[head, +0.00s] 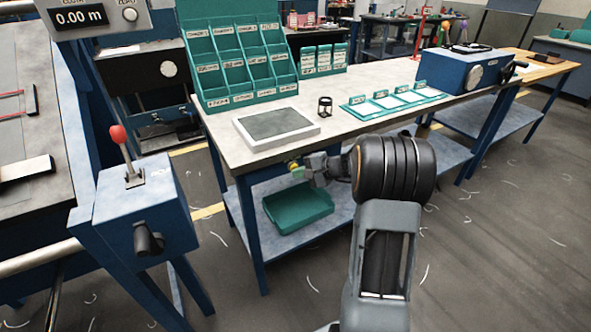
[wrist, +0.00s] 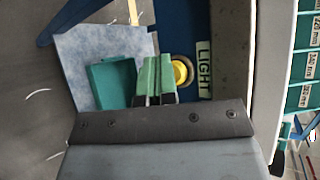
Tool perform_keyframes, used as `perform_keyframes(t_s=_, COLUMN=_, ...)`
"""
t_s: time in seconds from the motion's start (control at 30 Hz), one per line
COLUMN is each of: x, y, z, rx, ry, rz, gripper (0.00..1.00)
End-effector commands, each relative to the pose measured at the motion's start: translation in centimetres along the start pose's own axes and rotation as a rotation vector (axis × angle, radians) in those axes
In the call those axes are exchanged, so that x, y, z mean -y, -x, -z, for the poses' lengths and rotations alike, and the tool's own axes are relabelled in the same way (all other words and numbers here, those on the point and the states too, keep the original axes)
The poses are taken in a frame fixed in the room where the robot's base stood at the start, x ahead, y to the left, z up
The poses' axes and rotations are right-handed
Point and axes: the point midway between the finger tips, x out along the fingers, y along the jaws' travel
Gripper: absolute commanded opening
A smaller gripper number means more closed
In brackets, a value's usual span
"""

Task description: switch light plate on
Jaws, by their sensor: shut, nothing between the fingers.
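The light plate (head: 276,124) is a grey panel in a white frame lying on the workbench top; its surface looks dark grey and unlit. Its switch, a round yellow button (wrist: 180,72), sits on the blue front of the bench beside a LIGHT label (wrist: 204,69). The button also shows small under the bench edge in the head view (head: 292,166). My gripper (wrist: 154,66) has green fingers closed together with nothing between them. The fingertips are just left of the button in the wrist view and partly overlap its edge. I cannot tell whether they touch it.
A teal tray (head: 298,207) sits on the lower shelf. A teal bin rack (head: 238,60), a small black loupe (head: 325,107) and a teal card tray (head: 393,103) stand on the bench. A blue box with a red-knobbed lever (head: 120,137) stands at left.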

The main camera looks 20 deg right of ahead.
Motion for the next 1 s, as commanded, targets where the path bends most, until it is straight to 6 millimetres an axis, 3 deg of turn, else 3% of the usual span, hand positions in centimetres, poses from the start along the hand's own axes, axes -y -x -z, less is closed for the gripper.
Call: perform_keyframes(t_s=1.0, x=0.61, y=-0.76, z=0.46, rx=-0.001, ry=0.002, rz=0.002, gripper=0.00)
